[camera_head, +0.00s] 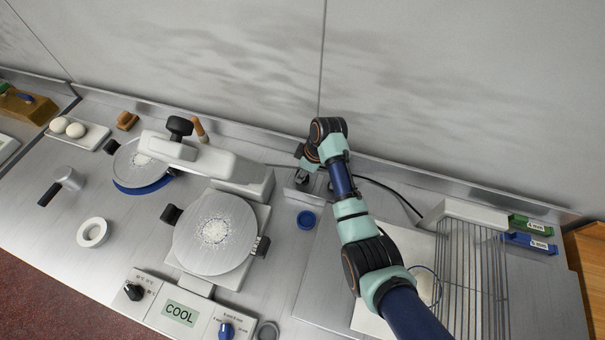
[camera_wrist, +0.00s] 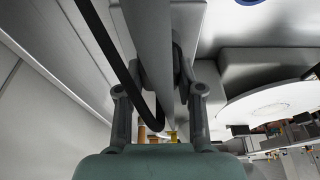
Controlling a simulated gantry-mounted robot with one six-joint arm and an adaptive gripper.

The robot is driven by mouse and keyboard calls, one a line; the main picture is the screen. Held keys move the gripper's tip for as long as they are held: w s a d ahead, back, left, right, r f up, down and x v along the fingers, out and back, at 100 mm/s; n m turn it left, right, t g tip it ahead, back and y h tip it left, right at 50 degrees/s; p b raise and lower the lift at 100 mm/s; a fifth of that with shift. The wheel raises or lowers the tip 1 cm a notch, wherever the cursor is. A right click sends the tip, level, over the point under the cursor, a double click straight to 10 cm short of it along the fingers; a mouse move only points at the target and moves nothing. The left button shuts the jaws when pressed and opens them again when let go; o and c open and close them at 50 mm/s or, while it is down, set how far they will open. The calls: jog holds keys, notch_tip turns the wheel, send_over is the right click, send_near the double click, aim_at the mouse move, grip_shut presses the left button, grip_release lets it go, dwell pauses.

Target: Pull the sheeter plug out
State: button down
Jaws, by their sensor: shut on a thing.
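My gripper (camera_head: 303,177) is low at the back of the steel counter, close to the back wall. In the wrist view its jaws (camera_wrist: 158,72) are shut around a grey rounded body, which appears to be the plug (camera_wrist: 150,40). A black cable (camera_wrist: 108,50) runs beside that body and bends back near the gripper's base. In the head view the cable (camera_head: 398,193) trails right along the counter's back. A small grey box (camera_head: 303,194), perhaps the socket, lies below the gripper. My arm and gripper hide the plug there, and I cannot tell whether it is seated.
A white machine with round floured plates (camera_head: 240,235) and a panel reading COOL (camera_head: 180,313) stands left. A wire rack (camera_head: 470,270) and green and blue boxes (camera_head: 530,242) are at right.

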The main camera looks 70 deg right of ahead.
aim_at(299, 170)
jog(key=shift+r, duration=0.2)
jog(key=shift+r+p, duration=0.3)
jog(key=shift+p, duration=0.25)
jog(key=shift+r+p, duration=1.2)
jog(key=shift+r, duration=0.05)
notch_tip(299, 170, up, 5)
jog(key=p, duration=0.5)
jog(key=shift+r, duration=0.1)
